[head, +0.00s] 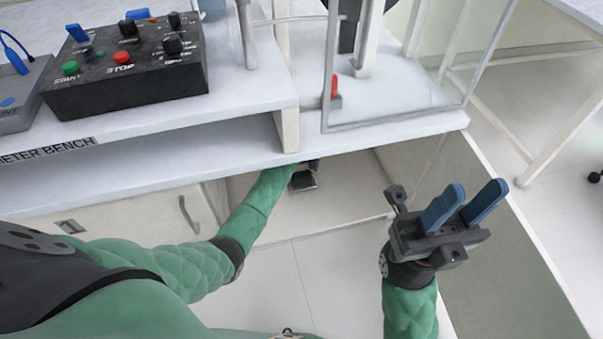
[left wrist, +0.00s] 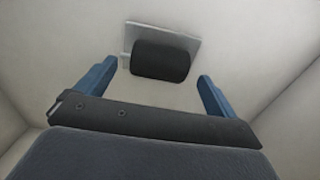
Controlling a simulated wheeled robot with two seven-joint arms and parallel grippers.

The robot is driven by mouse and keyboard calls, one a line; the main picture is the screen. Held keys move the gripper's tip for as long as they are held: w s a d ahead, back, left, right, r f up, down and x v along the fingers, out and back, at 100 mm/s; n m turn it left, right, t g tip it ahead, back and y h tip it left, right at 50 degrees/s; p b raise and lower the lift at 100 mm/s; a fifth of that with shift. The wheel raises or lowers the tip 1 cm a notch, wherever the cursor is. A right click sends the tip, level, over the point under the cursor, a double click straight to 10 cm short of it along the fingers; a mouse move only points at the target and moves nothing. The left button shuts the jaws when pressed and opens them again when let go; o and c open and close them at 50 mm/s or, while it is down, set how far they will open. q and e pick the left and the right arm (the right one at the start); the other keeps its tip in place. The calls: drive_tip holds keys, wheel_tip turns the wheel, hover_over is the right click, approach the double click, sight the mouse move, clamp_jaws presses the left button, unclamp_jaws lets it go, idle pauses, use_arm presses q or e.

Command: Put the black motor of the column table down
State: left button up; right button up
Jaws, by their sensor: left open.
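In the left wrist view, a black rounded motor (left wrist: 160,60) lies against a light grey plate (left wrist: 192,28) inside a pale compartment. My left gripper (left wrist: 158,71) is open, with one blue finger on each side of the motor and visible room between. The motor lies around or just beyond the fingertips; I cannot tell how deep. In the head view my left arm reaches under the bench, and the left gripper (head: 314,164) is mostly hidden by the bench edge. My right gripper (head: 476,188) is raised at the right, open and empty.
The bench top (head: 240,95) overhangs the open compartment (head: 340,195). A black control box (head: 125,75) with buttons stands on it at the left. A clear guard panel (head: 400,70) stands at the right. A cabinet door (head: 130,225) is left of my left arm.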

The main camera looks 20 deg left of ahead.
sight(301, 174)
use_arm(q)
wheel_tip(301, 174, up, 8)
drive_tip(key=p, duration=0.2)
idle(0.6)
